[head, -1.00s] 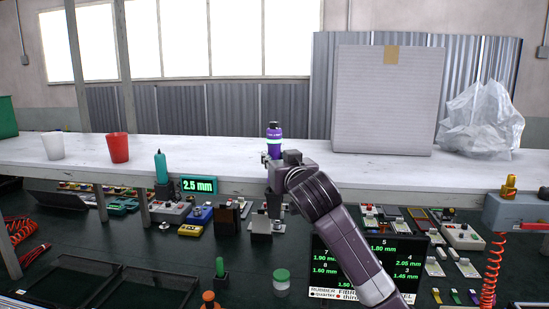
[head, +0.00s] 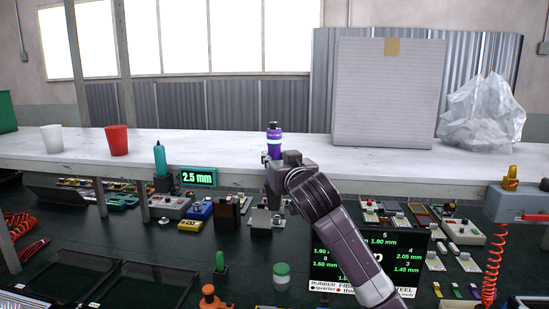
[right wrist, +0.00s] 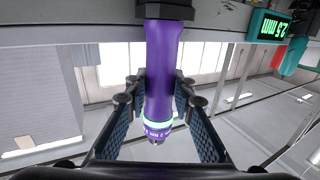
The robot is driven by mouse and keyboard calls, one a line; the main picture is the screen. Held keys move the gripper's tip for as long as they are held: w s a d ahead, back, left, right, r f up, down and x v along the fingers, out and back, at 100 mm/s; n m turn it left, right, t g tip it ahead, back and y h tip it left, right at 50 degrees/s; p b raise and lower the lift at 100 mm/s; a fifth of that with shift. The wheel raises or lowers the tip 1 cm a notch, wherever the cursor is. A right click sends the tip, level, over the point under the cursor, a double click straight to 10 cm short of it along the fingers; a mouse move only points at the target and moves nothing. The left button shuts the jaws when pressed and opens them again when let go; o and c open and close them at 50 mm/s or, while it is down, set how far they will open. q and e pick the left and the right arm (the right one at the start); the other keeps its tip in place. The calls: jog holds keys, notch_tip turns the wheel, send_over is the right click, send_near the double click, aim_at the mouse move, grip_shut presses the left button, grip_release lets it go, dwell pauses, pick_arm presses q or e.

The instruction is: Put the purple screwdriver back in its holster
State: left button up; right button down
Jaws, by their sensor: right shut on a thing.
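The purple screwdriver (head: 274,141) stands upright in my right gripper (head: 274,160), its purple top with a pale band showing above the jaws in the head view. In the right wrist view, which is upside down, the screwdriver's long purple handle (right wrist: 162,70) lies between the two dark fingers of my right gripper (right wrist: 158,105), which is shut on it. A dark piece sits at the handle's lower end; I cannot tell whether it is a collar or the holster. The holster cannot be made out clearly. My left gripper is not in view.
A teal screwdriver (head: 160,160) stands beside the 2.5 mm display (head: 198,178). A green-handled tool (head: 220,262), a green-lidded jar (head: 282,274) and an orange-handled tool (head: 208,296) are in front. A screen (head: 380,262) lies behind my right forearm. A white shelf (head: 210,150) runs across behind.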

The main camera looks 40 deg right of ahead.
jog(key=c, duration=1.6)
grip_release()
jog(key=shift+s+r, duration=0.1)
jog(key=v, duration=1.2)
jog(key=shift+a+f, duration=0.1)
jog(key=shift+f, duration=0.1)
